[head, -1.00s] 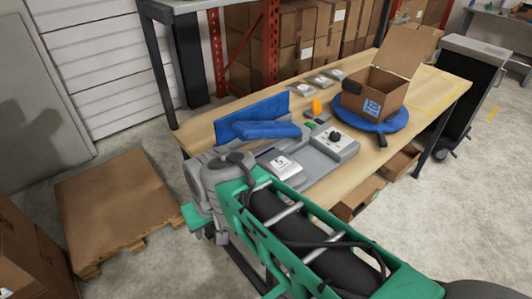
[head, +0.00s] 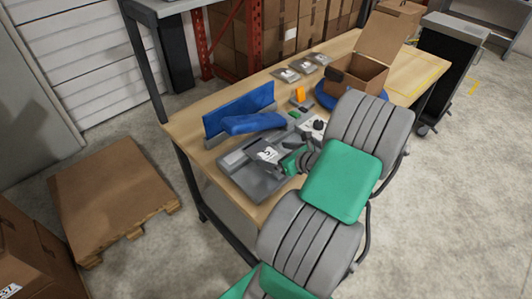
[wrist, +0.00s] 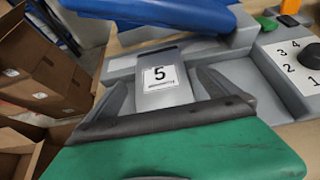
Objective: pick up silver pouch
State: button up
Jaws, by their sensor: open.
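A silver pouch (head: 268,153) with a white label reading 5 lies on the grey dispenser tray (head: 243,177) near the table's front edge. It also shows in the wrist view (wrist: 181,96), label up, in the middle. My gripper (wrist: 162,86) is open, with one dark finger to the left of the pouch and one to the right. I cannot tell whether either finger touches it. The pouch's near end is hidden behind my gripper's dark edge and green body. In the head view my gripper (head: 285,157) is at the pouch's right side, partly hidden by my arm.
A blue padded stand (head: 240,112) rises just behind the tray. A numbered dial unit (wrist: 298,68) is on the right. Several silver packets (head: 288,75) lie at the back. An open cardboard box (head: 357,75) stands on a blue round base (head: 325,97). A pallet (head: 112,195) is on the floor.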

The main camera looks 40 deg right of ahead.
aim_at(266, 152)
jog(key=x, duration=0.4)
jog(key=shift+w+f+p, duration=0.15)
jog(key=shift+w+p, duration=0.2)
jog(key=shift+p, duration=0.05)
jog(key=c, duration=1.3)
jog(key=shift+c, duration=0.2)
